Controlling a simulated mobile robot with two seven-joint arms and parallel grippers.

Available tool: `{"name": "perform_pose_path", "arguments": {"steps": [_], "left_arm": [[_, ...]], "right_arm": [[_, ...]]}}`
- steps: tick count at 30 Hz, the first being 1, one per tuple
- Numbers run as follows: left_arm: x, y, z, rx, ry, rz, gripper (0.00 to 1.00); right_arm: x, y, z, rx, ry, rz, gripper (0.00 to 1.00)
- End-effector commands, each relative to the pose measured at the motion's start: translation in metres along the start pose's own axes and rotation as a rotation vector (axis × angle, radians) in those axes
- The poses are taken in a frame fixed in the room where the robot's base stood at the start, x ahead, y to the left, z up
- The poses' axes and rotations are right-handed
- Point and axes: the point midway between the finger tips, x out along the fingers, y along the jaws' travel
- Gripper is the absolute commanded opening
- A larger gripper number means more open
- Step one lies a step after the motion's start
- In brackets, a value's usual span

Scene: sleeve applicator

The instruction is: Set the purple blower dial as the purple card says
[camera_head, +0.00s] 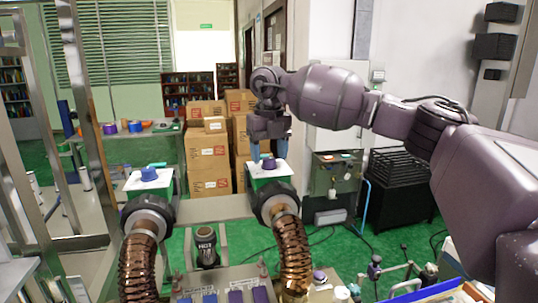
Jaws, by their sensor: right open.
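A purple dial (268,164) sits on the white top of the right green blower box (270,184). My right gripper (268,152) is just above this dial, pointing down, its blue-tipped fingers open on either side of it. I cannot tell whether they touch it. A bluish dial (148,174) sits on the left blower box (150,186). A purple card or block (261,295) is at the bottom edge, partly cut off; no setting is readable on it. The dial's pointer mark cannot be made out. My left gripper is out of view.
Ribbed copper hoses (294,252) run down from both blowers. A dark cup marked HOT (206,247) stands between them. Stacked cardboard boxes (210,160) and a side table with coloured spools (135,127) are behind. A metal frame (88,110) stands at the left.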

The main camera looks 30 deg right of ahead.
Motion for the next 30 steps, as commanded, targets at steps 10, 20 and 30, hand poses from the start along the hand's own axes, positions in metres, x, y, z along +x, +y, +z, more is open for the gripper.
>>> {"name": "perform_pose_path", "arguments": {"steps": [10,20,30], "left_arm": [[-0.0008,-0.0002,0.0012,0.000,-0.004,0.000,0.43],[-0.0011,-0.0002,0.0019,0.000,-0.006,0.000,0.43],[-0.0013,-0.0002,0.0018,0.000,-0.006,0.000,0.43]], "right_arm": [[0.0117,0.0000,-0.0001,0.000,0.000,0.001,0.61],[0.0114,0.0000,-0.0001,0.000,0.000,0.001,0.30],[0.0112,0.0001,-0.0001,-0.015,0.000,0.001,0.12]]}}
